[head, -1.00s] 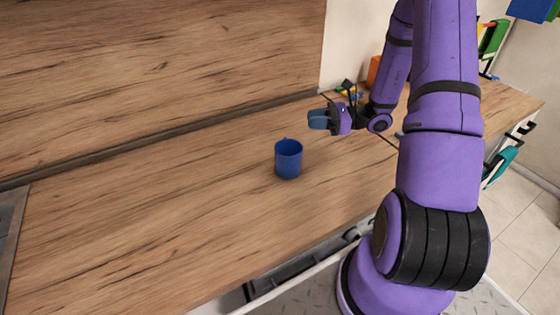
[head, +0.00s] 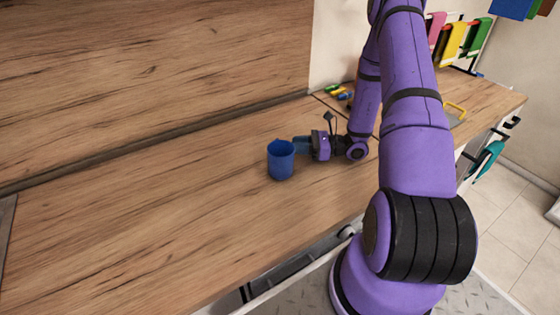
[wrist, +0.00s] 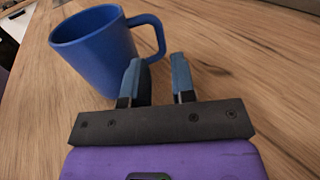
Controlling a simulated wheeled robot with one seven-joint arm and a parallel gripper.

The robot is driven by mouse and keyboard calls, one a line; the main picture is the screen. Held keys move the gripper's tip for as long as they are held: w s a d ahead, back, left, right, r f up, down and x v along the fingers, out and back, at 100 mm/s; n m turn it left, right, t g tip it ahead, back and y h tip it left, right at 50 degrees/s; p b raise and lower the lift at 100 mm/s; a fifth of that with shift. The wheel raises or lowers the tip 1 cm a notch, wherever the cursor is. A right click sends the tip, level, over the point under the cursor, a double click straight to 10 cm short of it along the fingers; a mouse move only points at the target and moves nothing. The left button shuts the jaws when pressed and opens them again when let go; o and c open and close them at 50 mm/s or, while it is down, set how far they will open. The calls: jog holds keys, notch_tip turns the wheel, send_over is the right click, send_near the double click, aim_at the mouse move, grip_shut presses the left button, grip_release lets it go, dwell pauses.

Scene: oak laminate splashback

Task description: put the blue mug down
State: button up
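The blue mug (head: 281,161) stands upright on the wooden counter (head: 190,215). In the wrist view the mug (wrist: 92,50) is at the upper left, its handle pointing right towards my fingers. My gripper (head: 302,145) is low over the counter, just right of the mug. In the wrist view my gripper (wrist: 159,70) is open, with a clear gap between its two blue-grey fingers. The left finger overlaps the mug's lower side near the handle; whether it touches cannot be told. The handle shows just beyond the gap, and nothing is gripped.
The counter left of the mug is clear. A wooden splashback (head: 150,75) rises behind it. Small coloured items (head: 338,92) lie at the back behind my arm. A yellow-handled item (head: 456,109) is on the counter to the right.

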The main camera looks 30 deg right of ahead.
aim_at(282, 144)
jog(key=shift+x, duration=2.6)
grip_shut()
